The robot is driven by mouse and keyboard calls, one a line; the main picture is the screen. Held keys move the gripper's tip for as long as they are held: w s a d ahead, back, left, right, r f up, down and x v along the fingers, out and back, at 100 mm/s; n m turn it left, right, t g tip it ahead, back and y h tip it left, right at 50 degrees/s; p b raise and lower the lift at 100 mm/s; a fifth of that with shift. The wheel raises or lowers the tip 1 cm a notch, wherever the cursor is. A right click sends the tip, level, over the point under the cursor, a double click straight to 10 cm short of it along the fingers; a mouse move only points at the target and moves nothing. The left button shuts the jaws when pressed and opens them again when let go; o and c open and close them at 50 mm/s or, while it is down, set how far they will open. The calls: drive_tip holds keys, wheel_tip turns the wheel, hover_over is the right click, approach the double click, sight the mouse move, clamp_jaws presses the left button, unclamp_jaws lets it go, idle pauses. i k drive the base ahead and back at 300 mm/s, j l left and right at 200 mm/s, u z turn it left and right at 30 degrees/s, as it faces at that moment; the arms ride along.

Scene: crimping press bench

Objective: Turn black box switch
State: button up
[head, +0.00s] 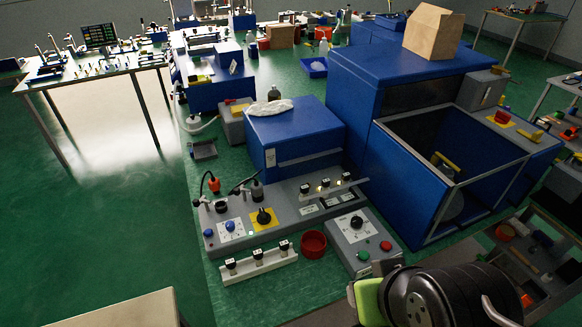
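A black rotary switch (264,216) sits on a yellow plate on the long grey control panel (296,208), left of centre. A second black knob (357,222) is on a white dial on the separate grey box (362,242) to its right. I cannot tell which of the two the task names. My arm enters at the bottom right, black and rounded. A green part at its left end, perhaps my gripper (367,301), is close in front of the grey box, with a gap in the picture between it and both knobs. No fingers show clearly.
The grey box also bears green and red buttons. A red bowl (313,244) stands beside it, and a white rack (259,262) with black plugs lies in front of the panel. Blue machine housings (294,135) rise behind. The open blue press enclosure (412,183) stands to the right.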

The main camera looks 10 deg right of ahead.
sight(263, 218)
drive_tip(key=i+l+u, duration=0.1)
drive_tip(key=u, duration=0.3)
drive_tip(key=l+u, duration=0.25)
drive_tip(key=u, duration=0.2)
drive_tip(key=i+l+u, duration=0.1)
drive_tip(key=l+u, duration=0.15)
drive_tip(key=u, duration=0.15)
